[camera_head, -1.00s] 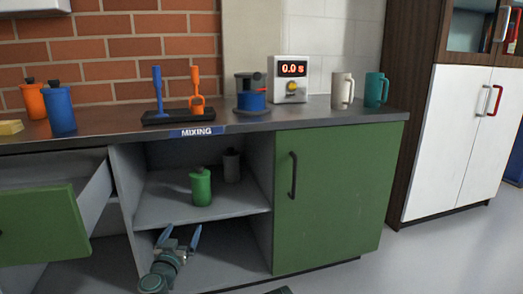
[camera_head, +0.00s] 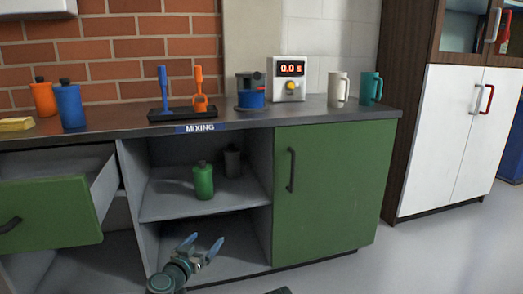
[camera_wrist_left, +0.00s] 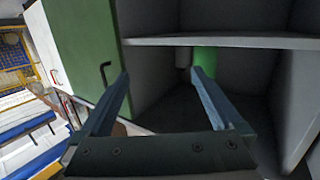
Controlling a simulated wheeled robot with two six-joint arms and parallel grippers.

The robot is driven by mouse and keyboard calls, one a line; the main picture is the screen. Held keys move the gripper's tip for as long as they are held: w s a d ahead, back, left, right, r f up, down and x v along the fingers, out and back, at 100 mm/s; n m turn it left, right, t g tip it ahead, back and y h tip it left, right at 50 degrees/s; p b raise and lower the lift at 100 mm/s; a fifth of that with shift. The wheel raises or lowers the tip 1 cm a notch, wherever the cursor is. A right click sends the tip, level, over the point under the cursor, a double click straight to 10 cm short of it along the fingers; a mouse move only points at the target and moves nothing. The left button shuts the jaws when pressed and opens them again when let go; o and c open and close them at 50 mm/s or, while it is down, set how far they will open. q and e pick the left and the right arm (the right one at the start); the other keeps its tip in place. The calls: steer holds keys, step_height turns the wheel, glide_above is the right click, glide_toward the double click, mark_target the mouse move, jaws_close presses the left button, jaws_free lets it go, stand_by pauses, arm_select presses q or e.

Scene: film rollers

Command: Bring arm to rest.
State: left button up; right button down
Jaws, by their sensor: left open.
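My left gripper (camera_head: 202,246) is in front of the lower level of the open cabinet, below the middle shelf (camera_head: 232,196). Its two blue fingers are spread apart with nothing between them. In the left wrist view the open fingers (camera_wrist_left: 160,95) point toward the cabinet interior. A green bottle (camera_head: 203,181) stands upright on the middle shelf, and part of it shows in the left wrist view (camera_wrist_left: 205,60) behind a fingertip. A grey bottle (camera_head: 232,161) stands behind it to the right.
A green cabinet door (camera_head: 325,190) is closed right of the open compartment. An open drawer (camera_head: 45,217) juts out at left. The counter holds orange (camera_head: 43,97) and blue bottles (camera_head: 70,105), a tool stand (camera_head: 180,114), a timer (camera_head: 289,80) and mugs (camera_head: 340,90).

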arm_select(q)
steer(key=s+d+f+m+g+h, duration=0.1)
steer(key=s+d+f+g, duration=0.3)
steer(key=f, duration=0.2)
steer(key=s+d+f+g, duration=0.3)
steer(key=f+g, duration=0.2)
steer(key=f, duration=0.1)
steer(key=s+a+f+n+g+y, duration=0.45)
steer(key=s+a+f+g, duration=0.2)
steer(key=s, duration=0.45)
steer(key=s+d+r+m+y+p, duration=0.1)
steer(key=s+d+r+m+p, duration=0.3)
steer(key=r+p, duration=0.75)
steer(key=s+d+r+m+y+p, duration=0.1)
steer(key=s+d+r+y+p, duration=0.1)
steer(key=d+r+p, duration=0.75)
step_height(320, 180, up, 38)
steer(key=a+p, duration=0.2)
steer(key=p, duration=3.6)
steer(key=shift+a+n+g+h, duration=0.35)
steer(key=shift+s+f, duration=0.1)
steer(key=shift+c, duration=0.3)
